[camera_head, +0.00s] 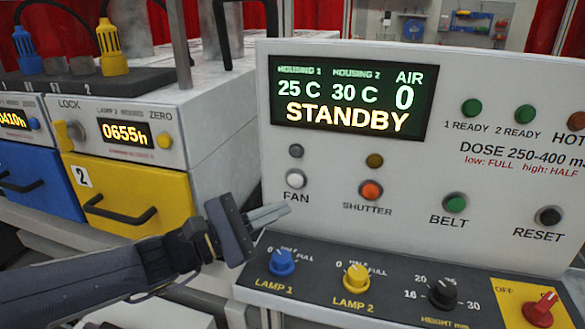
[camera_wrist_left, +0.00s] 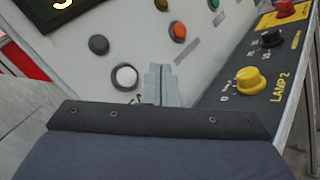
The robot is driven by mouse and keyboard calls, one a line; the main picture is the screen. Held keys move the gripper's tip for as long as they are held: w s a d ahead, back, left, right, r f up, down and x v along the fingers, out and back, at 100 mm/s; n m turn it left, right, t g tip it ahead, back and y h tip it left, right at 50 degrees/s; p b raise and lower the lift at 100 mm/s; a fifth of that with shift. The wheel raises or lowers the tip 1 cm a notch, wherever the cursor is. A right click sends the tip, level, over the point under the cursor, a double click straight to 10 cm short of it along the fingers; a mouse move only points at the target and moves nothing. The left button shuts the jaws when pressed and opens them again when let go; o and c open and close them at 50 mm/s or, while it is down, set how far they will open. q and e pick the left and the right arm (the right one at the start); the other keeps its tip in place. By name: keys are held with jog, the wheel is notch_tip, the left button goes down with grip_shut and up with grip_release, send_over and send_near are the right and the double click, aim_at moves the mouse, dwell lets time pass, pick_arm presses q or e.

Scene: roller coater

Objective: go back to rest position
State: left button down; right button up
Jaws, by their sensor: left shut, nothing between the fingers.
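My left gripper (camera_head: 268,216) is shut and empty in the head view. Its fingertips are close to the white control panel (camera_head: 330,225), below the white FAN button (camera_head: 296,179) and above the blue LAMP 1 knob (camera_head: 281,262). I cannot tell whether the tips touch the panel. In the left wrist view the closed fingers (camera_wrist_left: 161,84) point at the panel, to the right of the white button (camera_wrist_left: 125,77). The yellow LAMP 2 knob (camera_wrist_left: 250,80) is to their right. My right gripper is in neither view.
The display (camera_head: 352,96) reads STANDBY, with 25 C, 30 C and AIR 0. A red switch (camera_head: 540,309) is at the lower right. Left of the panel are a yellow drawer (camera_head: 130,195) and a blue drawer (camera_head: 40,185) with black handles, close behind my left arm.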

pick_arm(q)
jog(key=s+a+f+m+g+y, duration=0.2)
jog(key=s+f+m, duration=0.15)
jog(key=s, duration=0.25)
jog(key=s+a+f+m+g+y, duration=0.2)
jog(key=s+a+f+m+y, duration=0.1)
jog(key=s+m, duration=0.3)
jog(key=s+a+f+m+y, duration=0.2)
jog(key=s+a+f+y, duration=0.2)
jog(key=a, duration=0.3)
jog(key=s+a+f+m+t+y, duration=0.1)
jog(key=s+a+f+m+y, duration=0.1)
jog(key=s+a+f+y, duration=0.2)
notch_tip(320, 180, down, 3)
jog(key=s+a, duration=0.2)
jog(key=shift+a+y, duration=0.3)
jog(key=shift+a, duration=0.1)
jog(key=shift+r+m, duration=0.1)
jog(key=shift+m, duration=0.15)
